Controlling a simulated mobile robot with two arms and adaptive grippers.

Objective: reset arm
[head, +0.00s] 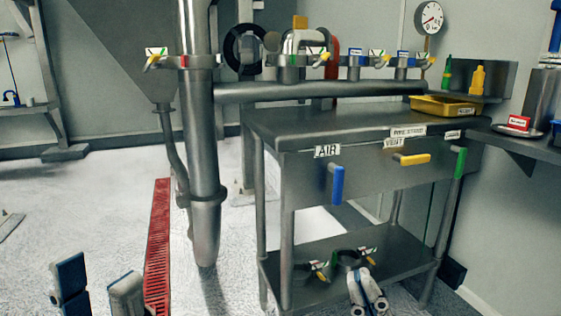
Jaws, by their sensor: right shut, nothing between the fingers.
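My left gripper (98,278) is at the bottom left edge of the head view. Its two dark fingers with blue backs stand apart, with only floor visible between them. My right gripper (368,288) is at the bottom, right of centre, in front of the lower shelf of the metal table. Its fingers are shut and hold nothing. Most of both arms is outside the picture.
A metal table (300,124) with blue and yellow handles stands ahead. Clamp rings (346,262) lie on its lower shelf, close to my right gripper. A vertical steel pipe (200,130) and red floor grate (158,240) are left of the table. The left floor is mostly clear.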

